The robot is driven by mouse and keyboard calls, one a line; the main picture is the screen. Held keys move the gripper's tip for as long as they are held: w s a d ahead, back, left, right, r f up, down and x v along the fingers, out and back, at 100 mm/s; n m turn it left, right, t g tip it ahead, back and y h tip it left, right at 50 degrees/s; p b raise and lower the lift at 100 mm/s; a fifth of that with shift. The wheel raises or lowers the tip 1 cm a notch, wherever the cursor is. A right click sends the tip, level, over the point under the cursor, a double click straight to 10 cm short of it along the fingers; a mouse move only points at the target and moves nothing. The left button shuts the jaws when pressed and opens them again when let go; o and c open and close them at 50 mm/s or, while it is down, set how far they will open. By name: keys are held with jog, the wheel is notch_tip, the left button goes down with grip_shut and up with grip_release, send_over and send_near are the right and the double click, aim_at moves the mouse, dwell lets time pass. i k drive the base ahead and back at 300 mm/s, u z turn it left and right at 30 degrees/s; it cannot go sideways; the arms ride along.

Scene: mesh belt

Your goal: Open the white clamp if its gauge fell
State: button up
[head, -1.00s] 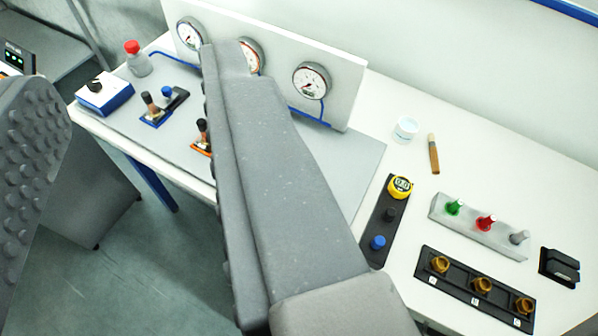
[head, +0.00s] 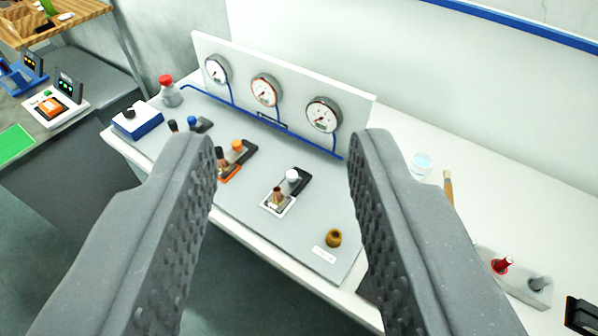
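The white clamp (head: 273,203) sits on the grey mat, with a white-capped knob (head: 292,175) and a copper-coloured fitting. The right gauge (head: 323,114) stands on the white panel behind it; its needle points to the lower left, but the scale is too small to read. An orange clamp (head: 231,172) and a partly hidden blue clamp (head: 200,125) lie to the left. My gripper (head: 285,142) is open and empty, its fingers on either side of the white clamp in the picture.
A brass cap (head: 333,238) lies right of the white clamp, beside a small label. A red-capped bottle (head: 170,92) and a blue box (head: 137,120) stand at the left end. A cup (head: 421,166) and brush (head: 448,187) lie at right.

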aim_at(289, 186)
jog(key=z, duration=0.05)
jog(key=i, duration=1)
jog(key=u, duration=0.05)
